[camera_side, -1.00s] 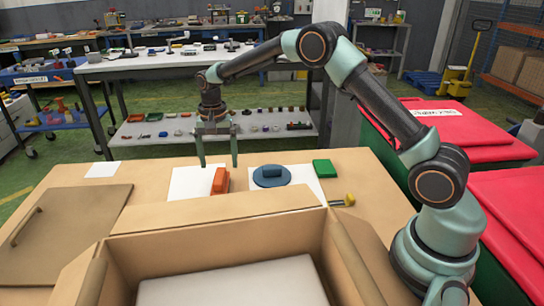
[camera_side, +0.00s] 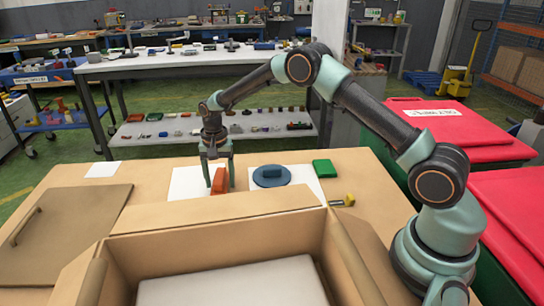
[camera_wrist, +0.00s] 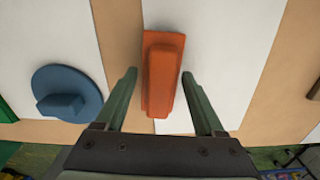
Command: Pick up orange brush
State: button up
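The orange brush (camera_side: 219,181) lies on a white sheet (camera_side: 185,184) on the table, just behind the cardboard box. My gripper (camera_side: 220,186) is lowered over it with one finger on each side. In the wrist view the brush (camera_wrist: 162,75) sits between the two open fingers of my gripper (camera_wrist: 158,82), with a gap on both sides. I cannot tell how far above the table the fingertips are.
A blue round piece with a raised block (camera_side: 271,176) lies right of the brush. An open cardboard box (camera_side: 230,208) stands in front. A brown board with a handle (camera_side: 75,222) lies at left.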

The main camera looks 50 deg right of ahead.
aim_at(219, 176)
grip_shut()
notch_tip(219, 176, up, 20)
dwell(0.5)
